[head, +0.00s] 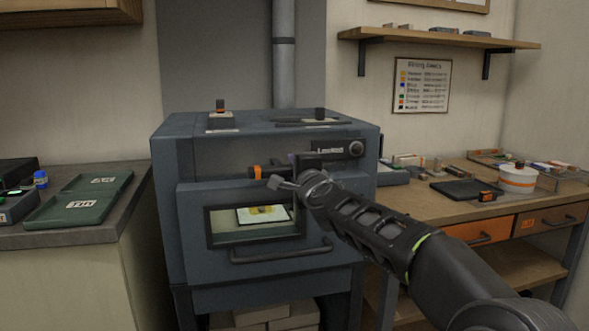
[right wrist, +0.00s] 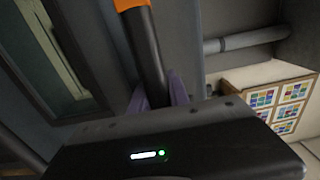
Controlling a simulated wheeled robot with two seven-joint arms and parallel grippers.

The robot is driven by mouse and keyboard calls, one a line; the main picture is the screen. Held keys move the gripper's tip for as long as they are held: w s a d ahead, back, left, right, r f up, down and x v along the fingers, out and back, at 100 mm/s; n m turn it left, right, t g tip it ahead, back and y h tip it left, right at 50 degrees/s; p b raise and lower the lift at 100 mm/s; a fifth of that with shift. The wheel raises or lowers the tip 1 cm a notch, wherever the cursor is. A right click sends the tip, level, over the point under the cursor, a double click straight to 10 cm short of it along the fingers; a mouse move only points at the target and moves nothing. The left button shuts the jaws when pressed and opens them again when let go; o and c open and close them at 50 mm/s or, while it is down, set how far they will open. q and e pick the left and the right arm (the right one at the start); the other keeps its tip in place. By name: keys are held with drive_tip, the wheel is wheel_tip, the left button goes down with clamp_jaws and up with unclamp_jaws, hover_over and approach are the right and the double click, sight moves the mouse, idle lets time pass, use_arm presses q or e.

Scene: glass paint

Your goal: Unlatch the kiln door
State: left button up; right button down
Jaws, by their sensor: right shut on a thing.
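The blue-grey kiln (head: 172,150) stands in the middle of the head view. Its door (head: 190,220) looks closed, with a window (head: 225,232) and a lower bar handle (head: 283,254). A dark latch handle with an orange band (head: 257,172) lies roughly level across the upper front. My right gripper (head: 288,172) is at this latch handle, right of the band. In the right wrist view the latch handle (right wrist: 146,50) runs between the two fingers (right wrist: 157,97), which are shut on it. My arm hides part of the latch and the door's right side. My left gripper is out of view.
A glass piece with a yellow pattern (head: 262,213) shows through the window. A left counter (head: 95,208) holds a green tray (head: 85,200). A right wooden bench (head: 420,207) holds a white tub (head: 517,178) and a black pad (head: 466,191). Bricks lie under the kiln.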

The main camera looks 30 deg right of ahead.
drive_tip(key=shift+f, duration=0.1)
drive_tip(key=c, duration=1.2)
unclamp_jaws()
drive_tip(key=shift+c, duration=0.2)
drive_tip(key=v, duration=0.7)
drive_tip(key=shift+s+a+p, duration=0.15)
drive_tip(key=shift+s+p, duration=0.15)
drive_tip(key=shift+s, duration=0.1)
